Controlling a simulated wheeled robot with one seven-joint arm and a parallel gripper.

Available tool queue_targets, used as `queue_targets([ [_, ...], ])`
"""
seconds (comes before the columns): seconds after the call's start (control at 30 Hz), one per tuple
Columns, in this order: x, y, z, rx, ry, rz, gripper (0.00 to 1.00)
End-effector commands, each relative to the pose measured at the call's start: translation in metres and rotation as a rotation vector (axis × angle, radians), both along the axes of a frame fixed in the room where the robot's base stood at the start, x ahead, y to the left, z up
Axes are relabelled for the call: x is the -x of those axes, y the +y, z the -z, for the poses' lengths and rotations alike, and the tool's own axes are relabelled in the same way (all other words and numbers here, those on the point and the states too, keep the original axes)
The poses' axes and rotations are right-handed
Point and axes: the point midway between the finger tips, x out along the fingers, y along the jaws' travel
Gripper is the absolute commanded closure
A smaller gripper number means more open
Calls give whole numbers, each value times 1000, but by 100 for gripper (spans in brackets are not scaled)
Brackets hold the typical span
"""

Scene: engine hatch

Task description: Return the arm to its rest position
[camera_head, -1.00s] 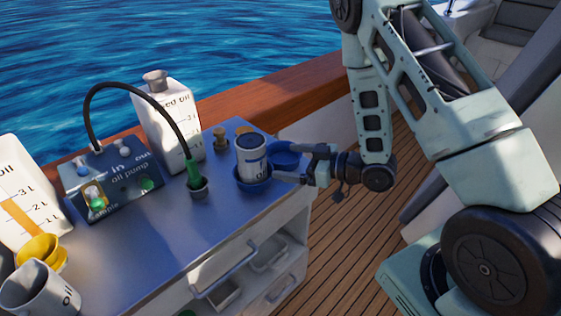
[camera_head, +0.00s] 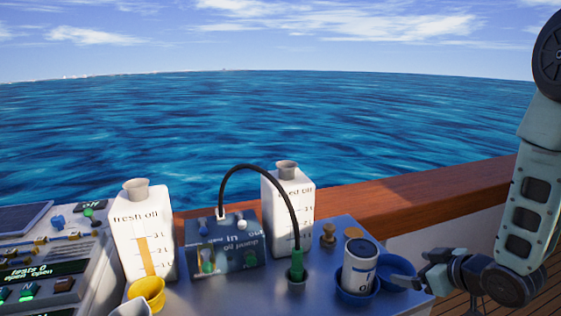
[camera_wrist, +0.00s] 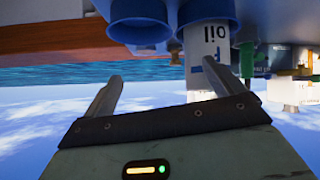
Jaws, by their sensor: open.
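My gripper (camera_head: 418,277) is in the head view at the right end of the workbench, beside the blue cups. In the wrist view its two fingers (camera_wrist: 162,92) are spread with nothing between them. The white oil filter (camera_head: 358,268) with a dark top stands in a blue cup (camera_head: 357,295); in the wrist view the filter (camera_wrist: 206,48) appears upside down, just beyond the fingers. A second blue cup (camera_head: 396,272) beside it is partly hidden by the gripper. My arm reaches in from the right edge of the head view.
The bench (camera_head: 310,300) also holds the fresh oil container (camera_head: 139,240), another white oil container (camera_head: 288,212), the oil pump (camera_head: 222,245) with its black hose (camera_head: 262,170), and a yellow cup (camera_head: 147,292). A wooden rail (camera_head: 430,195) runs behind. A control panel (camera_head: 45,265) is at left.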

Motion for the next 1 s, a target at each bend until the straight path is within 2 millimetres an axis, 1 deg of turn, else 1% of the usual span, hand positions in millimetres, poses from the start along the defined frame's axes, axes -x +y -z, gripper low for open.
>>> queue_targets([
  [0.03, 0, -6, -10, 31, 39, 48, 6],
  [0.17, 15, -21, -27, 90, 176, 183, 6],
  [0.27, 36, -27, -41, 107, 294, 281, 6],
  [0.3, 45, -28, -46, 107, 342, 317, 6],
  [0.47, 86, -24, -66, 88, 513, 424, 6],
  [0.67, 136, -8, -88, 42, 697, 500, 6],
  [0.7, 146, -3, -92, 32, 733, 511, 6],
  [0.8, 160, 46, -94, 89, 766, 367, 6],
  [0.87, 172, 72, -96, 123, 784, 289, 6],
  [0.9, 182, 89, -98, 147, 795, 235, 6],
  [0.97, 199, 113, -101, 188, 812, 153, 6],
  [1.0, 211, 127, -102, 214, 822, 102, 6],
])
